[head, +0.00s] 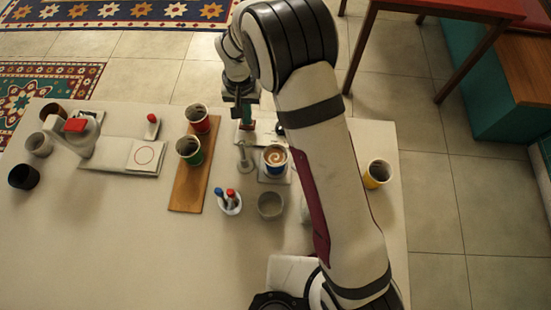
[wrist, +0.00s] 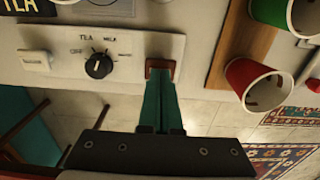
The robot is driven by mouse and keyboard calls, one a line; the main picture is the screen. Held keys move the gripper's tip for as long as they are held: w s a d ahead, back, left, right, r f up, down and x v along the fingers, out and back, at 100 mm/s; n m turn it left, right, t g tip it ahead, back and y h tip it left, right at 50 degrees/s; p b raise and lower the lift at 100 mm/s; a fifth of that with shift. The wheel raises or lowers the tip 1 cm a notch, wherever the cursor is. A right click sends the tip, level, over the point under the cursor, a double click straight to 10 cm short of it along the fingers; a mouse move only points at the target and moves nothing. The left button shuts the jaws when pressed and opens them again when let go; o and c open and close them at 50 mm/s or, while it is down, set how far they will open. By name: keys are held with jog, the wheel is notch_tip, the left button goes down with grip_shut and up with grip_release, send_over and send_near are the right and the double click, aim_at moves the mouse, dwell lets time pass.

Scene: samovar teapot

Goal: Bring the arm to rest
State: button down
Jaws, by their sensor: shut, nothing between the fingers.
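My gripper (head: 246,114) is at the back of the table, over the pale control panel, behind the blue cup with a swirled drink (head: 275,156). In the wrist view my gripper (wrist: 161,72) has its teal fingers shut together with nothing between them. I cannot tell whether the tips touch the panel. A white rocker-like part (wrist: 36,60) sits left of the knob. My own arm hides part of the table's right side.
A red cup (head: 197,119) and a green cup (head: 190,150) stand on a wooden board (head: 186,195). A pen holder (head: 230,205), a grey cup (head: 270,205) and a yellow cup (head: 376,173) stand nearby. The table's front left (head: 100,250) is clear.

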jog(key=shift+r, duration=1.7)
jog(key=shift+d+r, duration=0.1)
jog(key=s+d+r+m+y, duration=0.1)
jog(key=s+d+r+m, duration=0.3)
jog(key=s+d+r, duration=1.05)
jog(key=s+d+m, duration=0.1)
jog(key=s+d, duration=0.2)
jog(key=s, duration=0.8)
jog(key=shift+s+f+m+y, duration=0.25)
jog(key=shift+f+m+y, duration=0.05)
jog(key=shift+f+y, duration=0.1)
